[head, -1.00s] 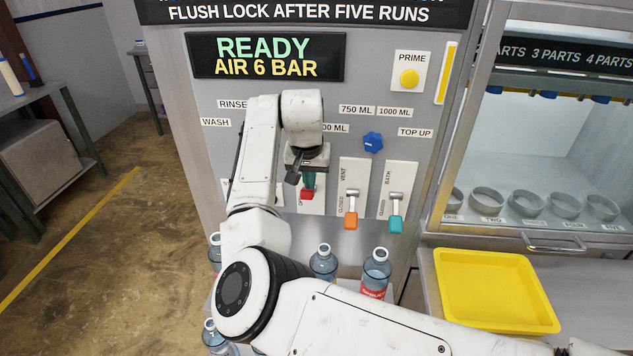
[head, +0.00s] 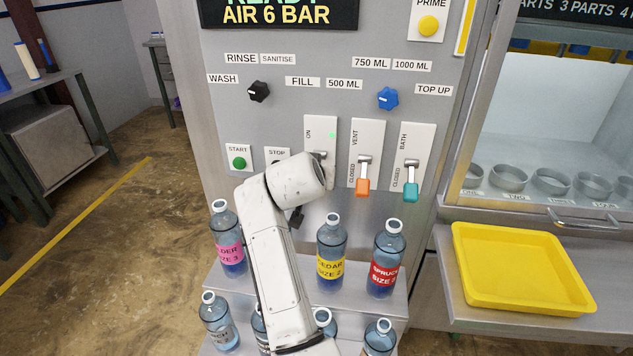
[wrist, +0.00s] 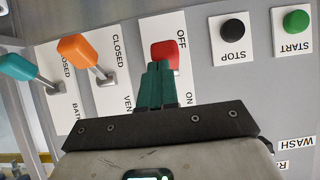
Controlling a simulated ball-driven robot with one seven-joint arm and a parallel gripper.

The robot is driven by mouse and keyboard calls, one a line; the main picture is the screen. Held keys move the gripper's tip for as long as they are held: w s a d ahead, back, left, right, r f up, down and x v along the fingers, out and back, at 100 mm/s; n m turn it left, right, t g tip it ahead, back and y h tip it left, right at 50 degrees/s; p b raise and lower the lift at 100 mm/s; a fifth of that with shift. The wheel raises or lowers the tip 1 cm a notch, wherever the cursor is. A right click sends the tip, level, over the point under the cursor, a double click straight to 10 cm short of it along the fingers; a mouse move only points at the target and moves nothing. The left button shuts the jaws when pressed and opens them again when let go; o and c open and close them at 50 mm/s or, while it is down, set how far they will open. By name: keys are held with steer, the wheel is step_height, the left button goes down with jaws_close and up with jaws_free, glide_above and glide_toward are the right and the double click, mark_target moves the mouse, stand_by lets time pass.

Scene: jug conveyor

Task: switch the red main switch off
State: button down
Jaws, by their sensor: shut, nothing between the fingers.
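In the wrist view, which is upside down, the red handle (wrist: 164,52) lies beside the word OFF. ON is at the plate's other end. My gripper (wrist: 160,68) has its green fingers shut and empty. Their tips overlap the red handle's edge in the picture; I cannot tell if they touch it.
The orange vent lever (head: 362,186) and teal bath lever (head: 411,191) are close on the right, both at CLOSED. The green start button (head: 239,162) and black stop button (wrist: 233,28) are on the left. Several bottles (head: 331,250) stand below. A yellow tray (head: 520,270) is at right.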

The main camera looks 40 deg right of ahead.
steer(key=shift+f, duration=0.15)
steer(key=shift+w+d+r, duration=0.3)
steer(key=shift+w+d, duration=0.15)
steer(key=shift+d, duration=0.1)
steer(key=shift+p, duration=0.3)
